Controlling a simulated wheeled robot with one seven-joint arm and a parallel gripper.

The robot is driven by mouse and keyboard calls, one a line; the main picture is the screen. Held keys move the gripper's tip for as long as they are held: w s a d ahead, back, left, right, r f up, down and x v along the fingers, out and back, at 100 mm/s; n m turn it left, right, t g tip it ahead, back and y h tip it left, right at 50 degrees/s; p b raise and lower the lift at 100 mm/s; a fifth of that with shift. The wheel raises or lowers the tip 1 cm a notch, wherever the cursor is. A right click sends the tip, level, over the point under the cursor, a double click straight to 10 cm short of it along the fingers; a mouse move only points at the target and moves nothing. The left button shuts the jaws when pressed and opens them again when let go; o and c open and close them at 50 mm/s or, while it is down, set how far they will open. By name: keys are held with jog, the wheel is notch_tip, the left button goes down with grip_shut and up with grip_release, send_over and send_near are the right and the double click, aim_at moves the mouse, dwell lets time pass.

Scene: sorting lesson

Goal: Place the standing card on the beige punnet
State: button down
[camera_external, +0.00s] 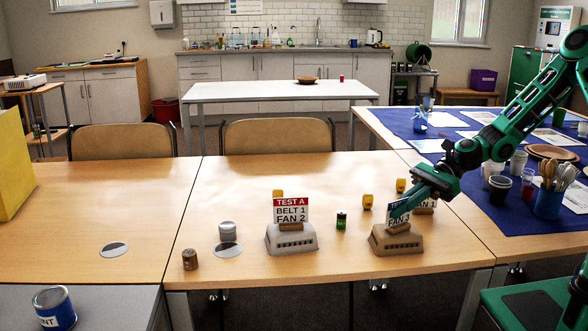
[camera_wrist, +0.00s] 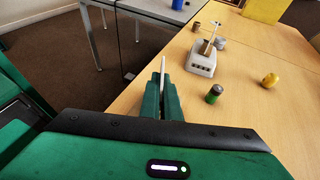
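A standing card (camera_external: 399,212) with blue and white print, its lower line ending in "FAN 3", is upright at a tan-beige slotted block, perhaps the punnet (camera_external: 397,242). My gripper (camera_external: 408,200) reaches in from the right and covers part of this card. In the wrist view its two fingers (camera_wrist: 163,98) are close together on a thin pale edge, which looks like the card (camera_wrist: 163,66) seen edge-on. The block below is hidden there. A second card (camera_external: 291,210), reading "TEST A BELT 1 FAN 2", stands in a lighter beige block (camera_external: 291,240), also in the wrist view (camera_wrist: 202,60).
A green battery (camera_external: 341,221) stands between the blocks. A grey can (camera_external: 227,231) and brown can (camera_external: 190,260) stand left. Another pale, partly hidden thing (camera_external: 426,206) is behind my gripper. The left table is mostly clear.

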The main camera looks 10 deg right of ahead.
jog(key=c, duration=2)
grip_release()
jog(key=shift+f, duration=0.1)
jog(key=v, duration=1.2)
